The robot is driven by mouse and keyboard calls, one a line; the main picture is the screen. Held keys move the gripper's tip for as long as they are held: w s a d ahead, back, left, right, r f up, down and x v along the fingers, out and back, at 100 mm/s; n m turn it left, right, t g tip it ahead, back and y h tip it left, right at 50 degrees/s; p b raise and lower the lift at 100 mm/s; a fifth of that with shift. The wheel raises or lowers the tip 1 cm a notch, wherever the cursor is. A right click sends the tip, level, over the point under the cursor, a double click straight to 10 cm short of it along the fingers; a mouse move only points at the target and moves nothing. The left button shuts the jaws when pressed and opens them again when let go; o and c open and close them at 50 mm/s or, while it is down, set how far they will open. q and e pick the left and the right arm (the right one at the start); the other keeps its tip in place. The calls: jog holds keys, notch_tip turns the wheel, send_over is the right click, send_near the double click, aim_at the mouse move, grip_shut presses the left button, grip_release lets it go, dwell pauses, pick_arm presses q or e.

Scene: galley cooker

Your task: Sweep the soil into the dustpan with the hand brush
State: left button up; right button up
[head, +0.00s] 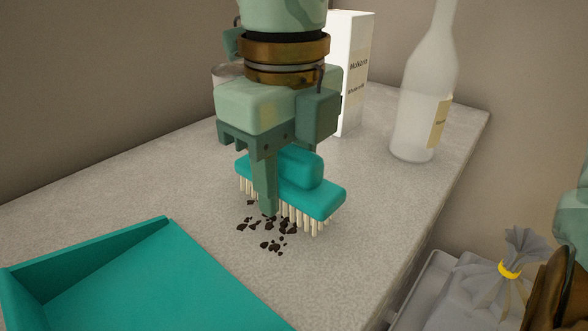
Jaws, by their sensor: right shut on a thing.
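The teal hand brush (321,196) with pale bristles stands bristles-down on the speckled counter. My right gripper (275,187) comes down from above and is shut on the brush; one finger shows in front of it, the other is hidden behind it. The dark soil (272,243) lies in scattered crumbs on the counter, just in front of the bristles and partly beside them. The teal dustpan (150,285) lies at the lower left, apart from the soil, cut off by the picture's lower edge. No soil shows in its visible part. My left gripper is not in view.
A white carton (352,75) and a frosted bottle (425,110) stand on the counter behind the brush. A pale container (222,75) is partly hidden behind my gripper. A tied grey bag (490,285) sits past the counter's right edge. Counter between soil and dustpan is clear.

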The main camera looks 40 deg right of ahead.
aim_at(237, 244)
jog(key=shift+s+a+b, duration=0.15)
jog(key=shift+a+b, duration=0.35)
jog(key=shift+a, duration=1.3)
jog(key=shift+s+a+b, duration=0.1)
jog(key=shift+a+b, duration=0.4)
jog(key=shift+a, duration=1.25)
jog(key=r+p, duration=0.1)
jog(key=d+r+p, duration=0.1)
jog(key=r, duration=0.1)
jog(key=shift+s+r, duration=0.1)
jog(key=shift+r, duration=0.05)
jog(key=r+p, duration=0.1)
jog(key=d+r+p, duration=0.1)
jog(key=r+p, duration=0.1)
jog(key=shift+r, duration=0.3)
